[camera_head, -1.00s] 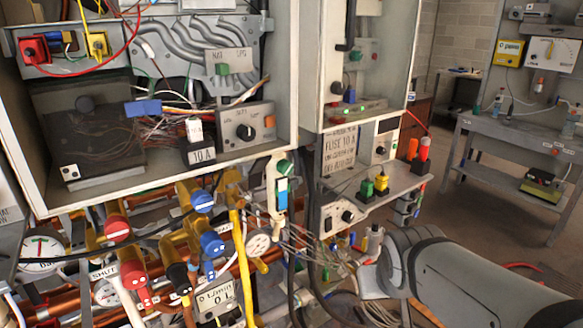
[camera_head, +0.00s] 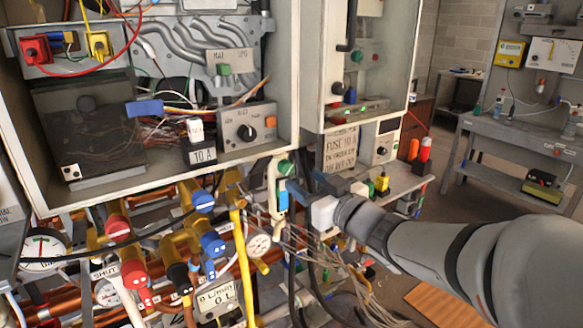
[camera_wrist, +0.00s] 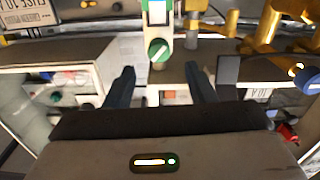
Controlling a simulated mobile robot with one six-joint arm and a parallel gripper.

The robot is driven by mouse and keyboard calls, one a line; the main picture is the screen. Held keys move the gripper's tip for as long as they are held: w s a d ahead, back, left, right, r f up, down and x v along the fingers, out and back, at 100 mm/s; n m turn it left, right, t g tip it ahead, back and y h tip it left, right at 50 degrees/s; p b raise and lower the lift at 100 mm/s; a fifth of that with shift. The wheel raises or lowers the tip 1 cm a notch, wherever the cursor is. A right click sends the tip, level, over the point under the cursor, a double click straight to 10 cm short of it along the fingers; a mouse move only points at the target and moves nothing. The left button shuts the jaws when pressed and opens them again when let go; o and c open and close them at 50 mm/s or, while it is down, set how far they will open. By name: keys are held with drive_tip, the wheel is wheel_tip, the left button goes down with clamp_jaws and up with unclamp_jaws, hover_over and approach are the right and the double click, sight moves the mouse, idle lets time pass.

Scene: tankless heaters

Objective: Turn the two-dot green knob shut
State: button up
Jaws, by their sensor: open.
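A round green knob (camera_head: 285,167) sits at the top of a cream bracket (camera_head: 272,190) below the big cabinet's lower right corner. In the wrist view the green knob (camera_wrist: 158,50) shows a pale stripe across its face; I cannot make out dots on it. My gripper (camera_head: 306,184) is just right of the bracket, with its dark blue-grey fingers pointing toward it. In the wrist view my gripper (camera_wrist: 161,76) is open and empty. The knob lies ahead, between the lines of the two fingers, and looks apart from them.
Yellow pipes with blue knobs (camera_head: 212,243) and red knobs (camera_head: 133,272) crowd the left. A shelf with yellow and green plugs (camera_head: 382,183) stands behind my arm. Loose wires hang below the bracket. A gauge (camera_head: 259,246) is below left of my gripper.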

sight(289, 170)
drive_tip(key=x, duration=0.6)
drive_tip(key=shift+c, duration=0.2)
drive_tip(key=c, duration=0.9)
